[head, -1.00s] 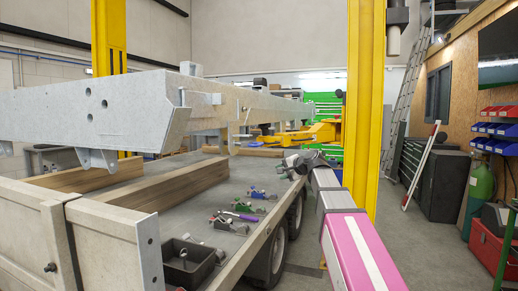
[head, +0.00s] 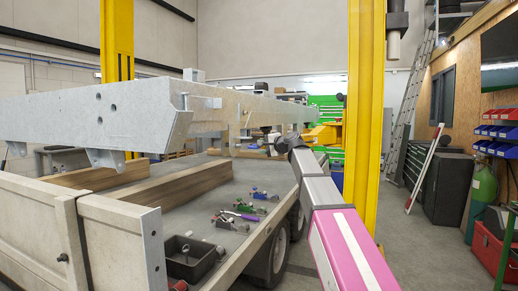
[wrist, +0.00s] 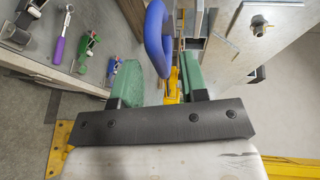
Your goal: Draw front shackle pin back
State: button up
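In the wrist view a blue ring-shaped shackle bow (wrist: 156,38) hangs just beyond and between the fingertips of my gripper (wrist: 160,66). The two green-padded fingers stand apart, and I see clear gaps on both sides of the bow. A small silver part (wrist: 190,43) lies by the right fingertip; I cannot tell whether it is the shackle pin. In the head view the grey trailer frame (head: 140,110) runs across the left and middle. My arm reaches toward its far end, where the shackle is too small or hidden to make out.
Coloured shackles and a purple-handled ratchet (head: 241,216) lie on the grey deck (head: 215,198), with a black tray (head: 190,258) nearer. Timber beams (head: 175,185) lie under the frame. A yellow post (head: 361,120) stands close to the right of my arm. A bolted plate (wrist: 240,45) is at the wrist view's right.

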jog(key=shift+x, duration=1.25)
jog(key=shift+c, duration=0.3)
grip_shut()
jog(key=s+d, duration=0.2)
jog(key=d, duration=0.4)
jog(key=shift+d, duration=0.15)
jog(key=shift+s, duration=0.15)
jog(key=shift+o, duration=0.3)
grip_release()
